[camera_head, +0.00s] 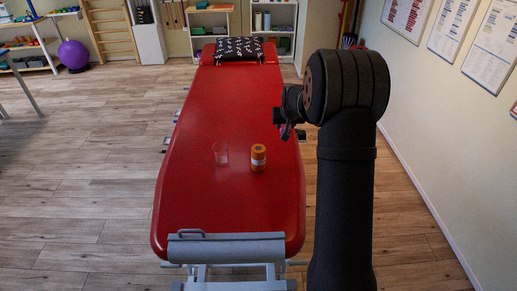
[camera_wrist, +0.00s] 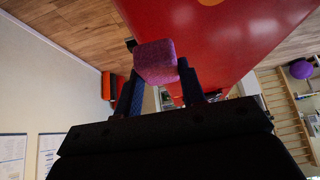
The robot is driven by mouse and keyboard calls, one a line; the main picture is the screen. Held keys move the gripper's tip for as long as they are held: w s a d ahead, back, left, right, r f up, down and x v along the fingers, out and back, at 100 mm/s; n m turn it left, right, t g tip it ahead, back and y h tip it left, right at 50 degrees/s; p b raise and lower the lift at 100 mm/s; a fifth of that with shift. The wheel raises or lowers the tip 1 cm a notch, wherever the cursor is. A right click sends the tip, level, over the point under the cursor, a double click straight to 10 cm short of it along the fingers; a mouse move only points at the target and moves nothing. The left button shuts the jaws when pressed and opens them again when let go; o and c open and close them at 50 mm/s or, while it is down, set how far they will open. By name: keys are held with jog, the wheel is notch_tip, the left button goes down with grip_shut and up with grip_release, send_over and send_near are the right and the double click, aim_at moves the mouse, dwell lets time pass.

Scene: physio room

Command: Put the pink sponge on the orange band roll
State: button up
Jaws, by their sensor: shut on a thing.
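The pink sponge (camera_wrist: 155,61) is a small block, held between the two finger tips of my gripper (camera_wrist: 158,80) in the wrist view. In the head view my gripper (camera_head: 286,128) is over the right edge of the red treatment table, and only a sliver of the sponge shows there. The orange band roll (camera_head: 258,158) stands upright on the table, left of and nearer the camera than my gripper, apart from it. An orange patch at the top edge of the wrist view (camera_wrist: 210,2) looks like the roll.
A clear cup (camera_head: 220,154) stands left of the band roll on the red table (camera_head: 205,205). A patterned dark pillow (camera_head: 238,49) lies at the table's far end. The table around the roll is otherwise bare. A wall with posters (camera_head: 405,17) is on the right.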

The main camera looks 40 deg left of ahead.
jog(key=s+d+r, duration=0.2)
jog(key=d, duration=0.1)
send_near(258, 145)
jog(key=shift+w+a+f, duration=0.15)
jog(key=shift+w+a, duration=0.75)
jog(key=shift+a, duration=0.05)
jog(key=shift+f, duration=1.9)
jog(key=shift+f, duration=0.15)
jog(key=o, duration=0.9)
jog(key=shift+o, duration=0.2)
jog(key=shift+s+d+r, duration=0.1)
jog(key=shift+r, duration=0.35)
jog(key=v, duration=1.1)
jog(key=shift+r, duration=0.15)
